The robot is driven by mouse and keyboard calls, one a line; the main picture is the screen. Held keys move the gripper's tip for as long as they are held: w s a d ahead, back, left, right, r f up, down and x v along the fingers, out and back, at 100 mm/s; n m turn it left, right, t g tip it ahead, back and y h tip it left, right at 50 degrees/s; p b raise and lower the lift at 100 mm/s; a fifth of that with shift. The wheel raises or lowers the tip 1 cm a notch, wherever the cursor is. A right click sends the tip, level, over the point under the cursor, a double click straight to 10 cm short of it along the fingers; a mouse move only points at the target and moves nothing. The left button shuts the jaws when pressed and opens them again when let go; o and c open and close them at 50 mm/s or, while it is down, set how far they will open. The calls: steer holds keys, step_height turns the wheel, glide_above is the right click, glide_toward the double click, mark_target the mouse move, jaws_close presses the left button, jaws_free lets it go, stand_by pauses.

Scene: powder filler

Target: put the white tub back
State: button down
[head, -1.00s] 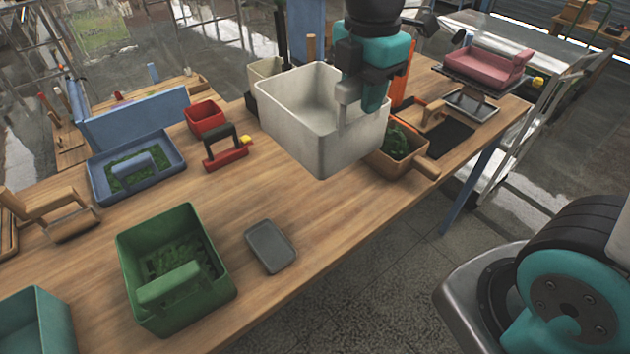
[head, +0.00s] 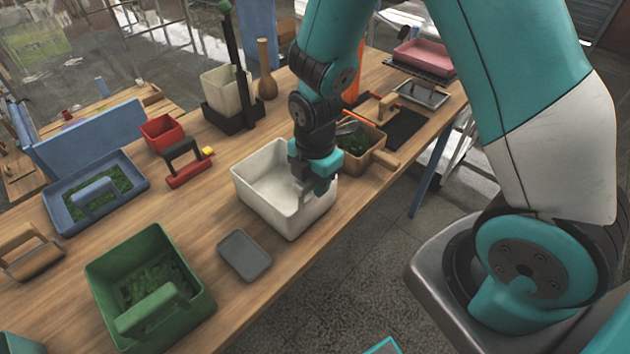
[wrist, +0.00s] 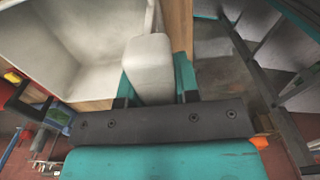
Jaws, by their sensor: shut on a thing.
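The white tub (head: 262,178) is a square, open, empty box near the front edge of the wooden table in the head view. My gripper (head: 318,183) is shut on the tub's right side, at a blocky handle. In the wrist view the pale handle (wrist: 150,66) sits between the two teal fingers, and the tub's inside (wrist: 70,45) fills the upper left. The tub looks upright and at or very close to the tabletop; I cannot tell whether its base touches.
A grey flat lid (head: 244,255) lies just left of the tub, and a green bin (head: 197,325) stands beyond it. A wooden scoop box (head: 362,165) with green contents is close on the right. Bare wood lies left of the tub.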

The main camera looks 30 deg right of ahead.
steer(key=shift+f, duration=0.65)
steer(key=c, duration=0.8)
jaws_free()
steer(key=shift+c, duration=0.2)
step_height(320, 180, up, 12)
steer(key=shift+f+b, duration=0.1)
steer(key=shift+b, duration=1.15)
steer(key=s+a+r+m+y, duration=0.2)
steer(key=s+a+r+m, duration=0.1)
steer(key=s+r+m, duration=0.2)
steer(key=s+a+r+m+y, duration=0.2)
steer(key=s+a+r+m, duration=0.2)
steer(key=s+m, duration=0.5)
steer(key=shift+s+a+r+m, duration=0.3)
steer(key=shift+s+r, duration=0.2)
steer(key=shift+s, duration=0.3)
